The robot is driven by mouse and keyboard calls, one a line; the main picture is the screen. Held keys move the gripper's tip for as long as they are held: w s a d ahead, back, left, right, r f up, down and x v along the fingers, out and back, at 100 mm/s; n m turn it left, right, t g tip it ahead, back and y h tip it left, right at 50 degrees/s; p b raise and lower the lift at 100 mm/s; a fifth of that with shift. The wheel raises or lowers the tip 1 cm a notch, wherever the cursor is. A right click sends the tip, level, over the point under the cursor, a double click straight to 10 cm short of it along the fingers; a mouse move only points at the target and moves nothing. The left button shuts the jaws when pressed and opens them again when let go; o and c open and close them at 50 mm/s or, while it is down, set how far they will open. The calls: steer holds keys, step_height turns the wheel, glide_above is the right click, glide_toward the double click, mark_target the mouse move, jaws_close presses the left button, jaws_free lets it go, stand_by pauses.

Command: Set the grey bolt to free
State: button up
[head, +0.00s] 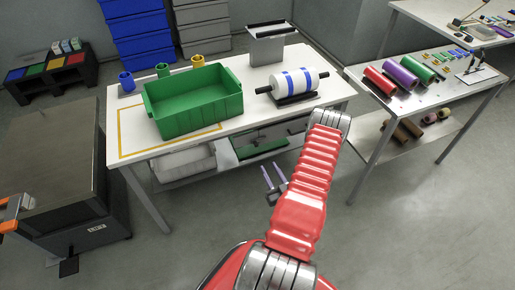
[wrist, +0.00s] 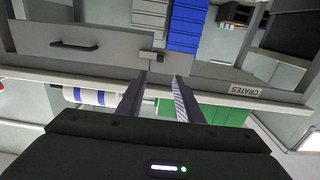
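A small light grey block with a dark knob, which looks like the grey bolt (wrist: 151,56), shows in the wrist view at the end of a grey drawer-like front (wrist: 105,48) with a black handle. Whether it is set to free or locked I cannot tell. I cannot make out the bolt in the head view. My gripper (wrist: 163,76) is open and empty, its two fingers apart and pointing toward the bolt, with a gap seeming to remain. In the head view my gripper (head: 271,166) is in front of the table, below its top.
The table (head: 135,148) bears a green crate (head: 190,112), a blue-striped white roll (head: 298,84) and small cups. A second table (head: 385,96) with coloured rolls stands at the right. A dark cabinet (head: 50,160) stands at the left. Floor between the tables is clear.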

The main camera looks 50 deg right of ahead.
mark_target(257, 145)
steer(key=x, duration=1.3)
steer(key=shift+w+d, duration=0.15)
steer(key=shift+w, duration=0.2)
steer(key=shift+c, duration=0.5)
jaws_close()
